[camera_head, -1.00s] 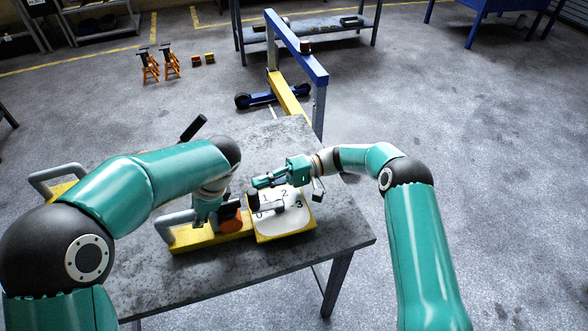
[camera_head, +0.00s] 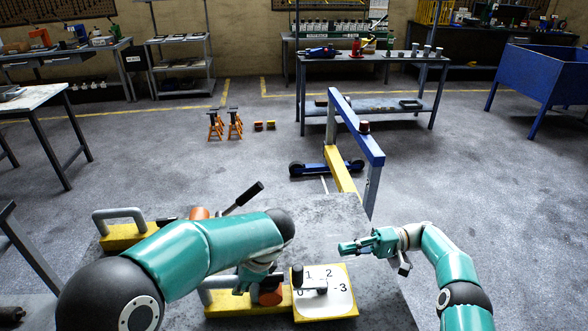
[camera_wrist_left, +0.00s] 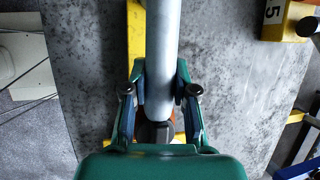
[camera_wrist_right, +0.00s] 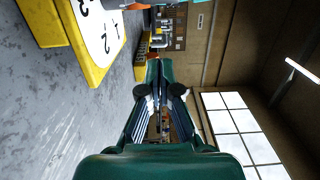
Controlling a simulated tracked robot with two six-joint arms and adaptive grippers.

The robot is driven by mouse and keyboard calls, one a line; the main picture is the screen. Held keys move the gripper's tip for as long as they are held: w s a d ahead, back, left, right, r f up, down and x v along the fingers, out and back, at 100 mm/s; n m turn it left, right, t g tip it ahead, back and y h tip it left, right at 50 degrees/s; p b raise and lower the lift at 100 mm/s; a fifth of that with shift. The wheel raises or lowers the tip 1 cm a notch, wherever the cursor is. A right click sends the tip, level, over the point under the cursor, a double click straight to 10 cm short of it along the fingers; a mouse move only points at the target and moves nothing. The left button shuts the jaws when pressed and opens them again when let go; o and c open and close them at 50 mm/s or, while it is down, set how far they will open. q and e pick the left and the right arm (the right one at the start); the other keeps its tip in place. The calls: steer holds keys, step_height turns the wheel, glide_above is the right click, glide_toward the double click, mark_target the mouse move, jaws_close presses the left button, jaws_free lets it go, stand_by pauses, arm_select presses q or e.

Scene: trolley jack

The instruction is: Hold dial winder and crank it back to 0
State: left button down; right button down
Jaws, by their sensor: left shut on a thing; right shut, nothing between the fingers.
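The dial winder is a yellow box with a white face (camera_head: 340,303) marked 0 to 3, on the table's front part in the head view. Its crank (camera_head: 314,287) points left, with its black knob (camera_head: 297,274) near the 0 and 1 marks; the exact reading is unclear. My left gripper (camera_head: 245,285) is left of the dial, shut on the winder's grey bar handle (camera_wrist_left: 162,60), largely hidden by my arm in the head view. My right gripper (camera_head: 343,249) is shut and empty, apart from the crank, behind and right of the knob. The dial shows in the right wrist view (camera_wrist_right: 98,30).
A second yellow piece with a grey handle (camera_head: 118,215) stands at the table's left. A black lever (camera_head: 243,196) rises behind my left arm. A blue and yellow hoist (camera_head: 357,130) stands beyond the table. The table (camera_head: 385,315) is clear right of the dial.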

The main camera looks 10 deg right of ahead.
arm_select(q)
steer(key=c, duration=0.8)
jaws_free()
